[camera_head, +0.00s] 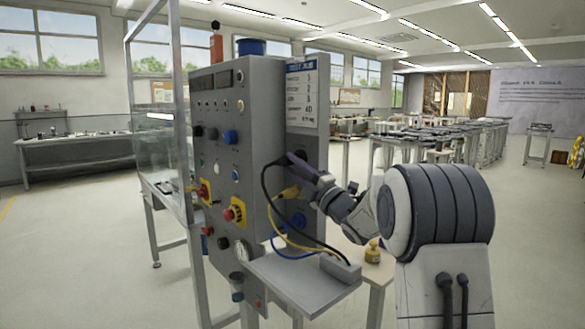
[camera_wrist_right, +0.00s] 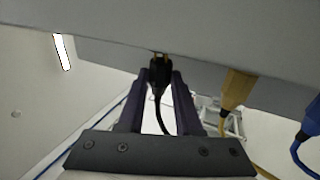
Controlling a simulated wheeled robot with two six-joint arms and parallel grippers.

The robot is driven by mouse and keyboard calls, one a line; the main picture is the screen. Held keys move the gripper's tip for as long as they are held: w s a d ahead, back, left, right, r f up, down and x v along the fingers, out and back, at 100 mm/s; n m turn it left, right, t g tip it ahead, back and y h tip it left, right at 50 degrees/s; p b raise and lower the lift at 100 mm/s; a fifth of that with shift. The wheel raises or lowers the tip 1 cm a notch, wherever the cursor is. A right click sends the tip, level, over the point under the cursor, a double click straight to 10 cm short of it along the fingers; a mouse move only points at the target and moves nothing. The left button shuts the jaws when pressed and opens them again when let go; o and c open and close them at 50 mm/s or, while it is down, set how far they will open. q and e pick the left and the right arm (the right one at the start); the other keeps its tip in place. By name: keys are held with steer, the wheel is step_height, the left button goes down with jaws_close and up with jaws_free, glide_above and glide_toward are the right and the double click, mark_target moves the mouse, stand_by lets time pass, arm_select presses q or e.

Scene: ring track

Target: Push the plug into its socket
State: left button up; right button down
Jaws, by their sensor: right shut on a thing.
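The black plug (camera_wrist_right: 160,72) is between the fingers of my right gripper (camera_wrist_right: 161,80) in the right wrist view. Its gold prongs show at its tip, close to the grey panel face; I cannot tell whether they touch or enter a socket. A black cable trails from the plug. In the head view my right gripper (camera_head: 296,164) is shut at the right side of the grey control cabinet (camera_head: 257,110), and the plug is mostly hidden there. The socket is not clearly visible. My left gripper is not in view.
A yellow plug (camera_wrist_right: 236,88) and a blue plug (camera_wrist_right: 309,117) sit at the panel to the right of my fingers. Below, a grey shelf (camera_head: 290,282) carries a grey block (camera_head: 341,269) with cables. A clear-walled enclosure (camera_head: 155,110) stands left of the cabinet.

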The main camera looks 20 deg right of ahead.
steer(key=shift+w+d, duration=0.25)
steer(key=shift+d, duration=0.4)
steer(key=c, duration=0.5)
jaws_free()
steer(key=b+v, duration=0.2)
steer(key=v, duration=0.8)
steer(key=shift+s+d+f, duration=0.1)
steer(key=shift+s+f, duration=0.05)
steer(key=shift+s, duration=0.05)
